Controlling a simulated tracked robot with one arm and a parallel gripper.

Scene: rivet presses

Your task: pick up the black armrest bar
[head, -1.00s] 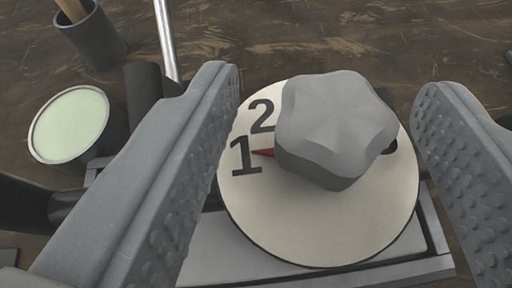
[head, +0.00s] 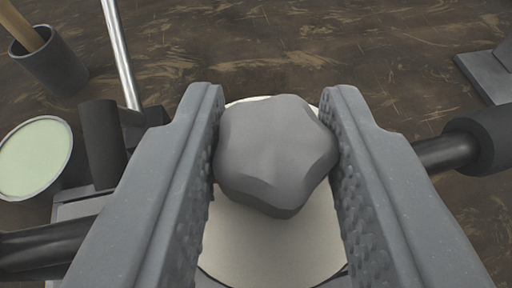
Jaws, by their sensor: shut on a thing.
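My gripper (head: 274,95) is shut on a grey star-shaped knob (head: 275,150), one finger on each side. The knob sits on a pale round dial plate (head: 270,245); its numbers and red pointer are hidden by the fingers and knob. No loose bar is in my gripper. Black cylindrical parts show at both sides: an upright one at the left (head: 101,143), a dark rod at the lower left (head: 45,250), and a thick-ended one at the right (head: 485,138). I cannot tell which, if any, is the armrest bar.
A pale green round disc with a metal rim (head: 35,158) is at the left. A dark cup (head: 52,62) holding a wooden handle stands at the upper left, beside a shiny metal rod (head: 119,55). A grey block (head: 488,75) is at the upper right. Brown worktop between is bare.

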